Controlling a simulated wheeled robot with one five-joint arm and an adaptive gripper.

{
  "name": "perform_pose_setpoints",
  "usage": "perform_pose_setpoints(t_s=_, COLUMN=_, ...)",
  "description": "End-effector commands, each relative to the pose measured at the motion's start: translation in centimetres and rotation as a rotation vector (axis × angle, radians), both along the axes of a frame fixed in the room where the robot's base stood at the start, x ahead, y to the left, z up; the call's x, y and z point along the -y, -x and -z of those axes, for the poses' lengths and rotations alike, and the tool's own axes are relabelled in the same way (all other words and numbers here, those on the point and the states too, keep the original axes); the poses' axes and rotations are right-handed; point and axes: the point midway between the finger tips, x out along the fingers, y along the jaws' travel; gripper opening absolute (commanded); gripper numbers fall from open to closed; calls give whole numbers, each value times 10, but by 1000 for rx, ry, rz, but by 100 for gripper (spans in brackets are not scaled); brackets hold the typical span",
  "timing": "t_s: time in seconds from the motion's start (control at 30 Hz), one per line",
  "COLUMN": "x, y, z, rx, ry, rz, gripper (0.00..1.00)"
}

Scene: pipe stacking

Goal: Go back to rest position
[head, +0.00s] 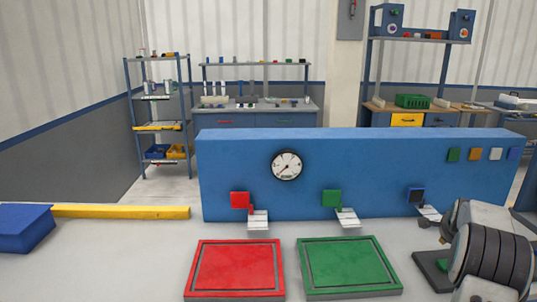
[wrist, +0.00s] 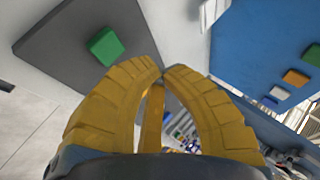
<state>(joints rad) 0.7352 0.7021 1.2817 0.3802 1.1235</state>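My gripper (wrist: 162,73) has two yellow ribbed fingers in the wrist view. Their tips meet, with nothing seen between them. A green block (wrist: 105,46) lies on a dark grey plate (wrist: 50,42), up and left of the fingertips and apart from them. In the head view my arm shows at the lower right, in front of the dark plate (head: 428,265), and the fingers cannot be made out. No pipe is seen in the gripper.
A long blue panel (head: 240,165) with a gauge (head: 286,165) and small white ledges stands behind the floor plates. A red plate (head: 235,272) and a green plate (head: 346,265) lie in front, both empty. A blue block (head: 22,228) and yellow bar (head: 120,212) are at left.

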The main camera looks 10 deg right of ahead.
Motion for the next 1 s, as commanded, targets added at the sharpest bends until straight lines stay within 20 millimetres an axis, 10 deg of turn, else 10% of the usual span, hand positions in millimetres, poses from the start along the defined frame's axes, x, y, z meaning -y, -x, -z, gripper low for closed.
perform_pose_setpoints(t_s=0.27, x=-148, y=14, z=-74, rx=-187, ry=76, rz=-374, gripper=0)
perform_pose_setpoints(t_s=0.6, x=-327, y=117, z=-122, rx=-427, ry=214, rz=-938, gripper=0)
perform_pose_setpoints(t_s=1.0, x=-430, y=269, z=-113, rx=-609, ry=378, rz=-1503, gripper=0)
